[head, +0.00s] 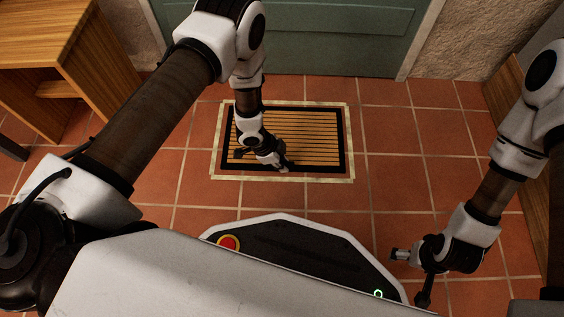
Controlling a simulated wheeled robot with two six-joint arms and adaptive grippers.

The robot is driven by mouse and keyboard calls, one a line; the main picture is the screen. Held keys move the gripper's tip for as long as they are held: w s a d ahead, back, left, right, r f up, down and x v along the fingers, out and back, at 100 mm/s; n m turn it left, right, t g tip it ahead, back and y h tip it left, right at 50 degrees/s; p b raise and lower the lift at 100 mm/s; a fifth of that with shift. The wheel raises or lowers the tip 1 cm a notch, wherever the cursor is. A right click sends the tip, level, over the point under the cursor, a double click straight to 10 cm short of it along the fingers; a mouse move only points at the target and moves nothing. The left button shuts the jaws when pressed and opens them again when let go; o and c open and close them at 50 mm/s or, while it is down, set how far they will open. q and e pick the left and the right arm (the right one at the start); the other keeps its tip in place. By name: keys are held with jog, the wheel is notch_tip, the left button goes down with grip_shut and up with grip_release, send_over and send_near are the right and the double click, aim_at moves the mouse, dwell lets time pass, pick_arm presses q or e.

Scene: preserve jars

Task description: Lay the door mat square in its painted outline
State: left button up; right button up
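The door mat (309,138) has tan slats and a black border. It lies flat on the tiles inside the pale painted outline (352,140). Its sides look about parallel to the outline, with a wider strip of tile at the left than at the right. My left gripper (276,163) points down at the near part of the mat, left of its middle, and covers part of it. Whether its fingers touch or grip the mat I cannot tell. My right gripper (408,278) is open and empty, off to the right of my base, away from the mat.
A green door (290,35) stands behind the mat. A wooden table (75,60) is at the back left, and a wooden piece of furniture (520,125) stands at the right edge. The tile floor around the outline is clear.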

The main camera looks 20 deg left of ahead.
pick_arm(q)
jog(key=shift+o, duration=1)
jog(key=shift+r, duration=0.1)
jog(key=shift+r+p, duration=0.3)
jog(key=shift+r, duration=0.05)
jog(key=p+v, duration=0.8)
jog(key=v, duration=0.4)
jog(key=s+a+r+n+y, duration=0.2)
jog(key=s+a+n, duration=0.1)
jog(key=s+n, duration=0.4)
jog(key=s+a+r+n+g+y, duration=0.1)
jog(key=s+a+n, duration=0.3)
jog(key=s+n, duration=0.4)
jog(key=s+r+y, duration=0.1)
jog(key=s, duration=0.3)
jog(key=shift+s+a+r+b, duration=0.2)
jog(key=shift+r+b, duration=0.05)
jog(key=shift+b, duration=0.1)
jog(key=shift+r, duration=0.1)
